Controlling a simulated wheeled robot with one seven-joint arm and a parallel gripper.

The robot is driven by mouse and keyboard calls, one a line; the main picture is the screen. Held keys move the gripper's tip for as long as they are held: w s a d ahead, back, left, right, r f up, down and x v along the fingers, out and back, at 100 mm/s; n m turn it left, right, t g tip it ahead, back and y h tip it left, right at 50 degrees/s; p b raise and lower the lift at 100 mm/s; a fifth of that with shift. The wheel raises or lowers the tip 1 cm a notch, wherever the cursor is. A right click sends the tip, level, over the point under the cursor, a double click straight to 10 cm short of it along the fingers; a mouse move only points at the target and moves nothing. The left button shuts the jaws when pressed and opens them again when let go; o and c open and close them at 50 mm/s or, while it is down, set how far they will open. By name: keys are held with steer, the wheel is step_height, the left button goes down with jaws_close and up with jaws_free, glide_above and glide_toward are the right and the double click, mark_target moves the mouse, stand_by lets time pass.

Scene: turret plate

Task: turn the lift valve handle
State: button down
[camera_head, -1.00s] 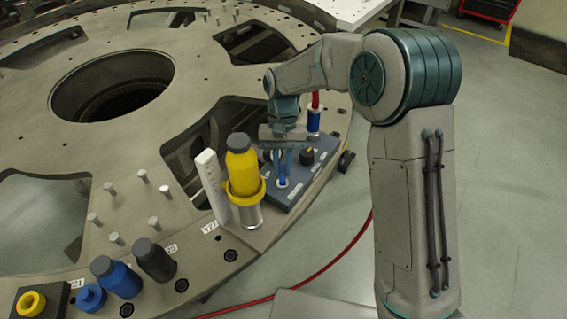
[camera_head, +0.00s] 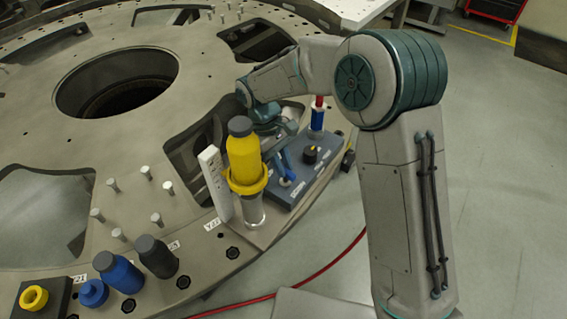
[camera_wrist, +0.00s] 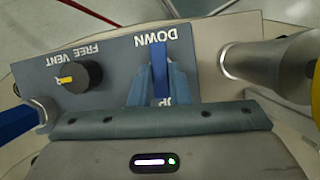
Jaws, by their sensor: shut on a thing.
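The lift valve handle is a blue lever (camera_wrist: 159,75) on a grey-blue valve box (camera_head: 318,165). In the wrist view it stands between my two light-blue fingers, with the DOWN label just beyond it and the UP label partly hidden by a finger. My gripper (camera_wrist: 161,84) is shut on the handle. In the head view my gripper (camera_head: 285,168) leans up and to the left from the box, behind the yellow bottle. There the handle itself is hard to tell apart from my fingers.
A black FREE VENT knob (camera_wrist: 80,76) sits beside the handle. A blue fitting with a red hose (camera_head: 317,116) stands at the box's far end. A yellow bottle (camera_head: 243,158) in a yellow ring holder and a white upright block (camera_head: 214,183) stand close on the left.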

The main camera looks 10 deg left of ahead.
steer(key=shift+n+t, duration=0.3)
steer(key=shift+n, duration=0.4)
steer(key=c, duration=1.4)
jaws_free()
steer(key=shift+o, duration=0.2)
steer(key=b+v, duration=0.1)
steer(key=v, duration=1.3)
steer(key=shift+f, duration=0.1)
